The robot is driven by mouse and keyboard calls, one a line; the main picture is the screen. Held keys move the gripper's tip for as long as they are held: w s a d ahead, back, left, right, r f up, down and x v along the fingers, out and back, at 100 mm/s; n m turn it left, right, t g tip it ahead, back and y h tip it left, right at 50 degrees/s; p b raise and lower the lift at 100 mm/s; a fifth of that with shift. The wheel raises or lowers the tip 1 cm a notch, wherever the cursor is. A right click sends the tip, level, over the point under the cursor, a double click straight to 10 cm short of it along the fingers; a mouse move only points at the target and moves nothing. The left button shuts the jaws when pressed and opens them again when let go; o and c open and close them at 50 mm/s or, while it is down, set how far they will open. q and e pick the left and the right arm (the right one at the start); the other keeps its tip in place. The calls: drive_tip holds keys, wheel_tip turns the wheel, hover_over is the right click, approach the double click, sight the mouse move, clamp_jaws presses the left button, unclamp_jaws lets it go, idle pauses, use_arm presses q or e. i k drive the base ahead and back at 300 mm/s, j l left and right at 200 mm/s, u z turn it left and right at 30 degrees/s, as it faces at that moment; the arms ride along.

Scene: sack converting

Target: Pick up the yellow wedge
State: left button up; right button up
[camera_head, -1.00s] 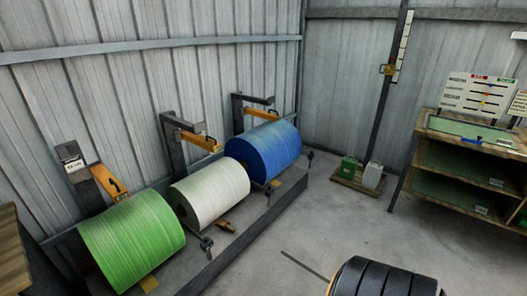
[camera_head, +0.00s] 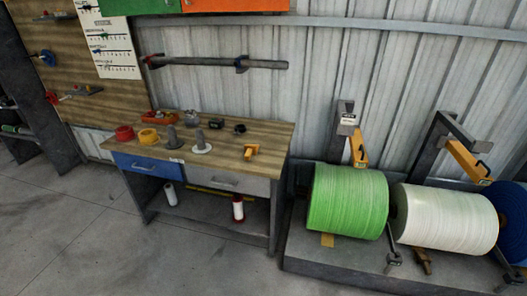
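A small yellow piece (camera_head: 327,240) sits on the rack base, low at the front left of the green roll (camera_head: 347,200). A yellow-orange block (camera_head: 250,151) lies on the right end of the workbench top. A darker orange-brown piece (camera_head: 422,261) lies on the base in front of the white roll (camera_head: 446,217). All are small, and I cannot tell for sure which one is the yellow wedge. Neither of my grippers shows in the head view.
The wooden workbench (camera_head: 225,137) holds red and yellow rings, grey spindle-like parts and small dark items. Its blue drawer (camera_head: 150,166) faces the floor. A blue roll (camera_head: 512,205) is cut off at the right edge. The grey floor (camera_head: 90,240) is clear at the left front.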

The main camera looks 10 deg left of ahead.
sight(249, 149)
drive_tip(key=i+j, duration=0.2)
drive_tip(key=j, duration=0.2)
drive_tip(key=i+j, duration=0.2)
drive_tip(key=j, duration=0.2)
drive_tip(key=i+j, duration=0.2)
drive_tip(key=j, duration=0.2)
drive_tip(key=i+j, duration=0.2)
drive_tip(key=j, duration=0.2)
drive_tip(key=i+j+z, duration=0.1)
drive_tip(key=j, duration=0.3)
drive_tip(key=i+j, duration=0.25)
drive_tip(key=j, duration=0.15)
drive_tip(key=i+j, duration=0.2)
drive_tip(key=j, duration=0.25)
drive_tip(key=i+j, duration=0.2)
drive_tip(key=j, duration=0.2)
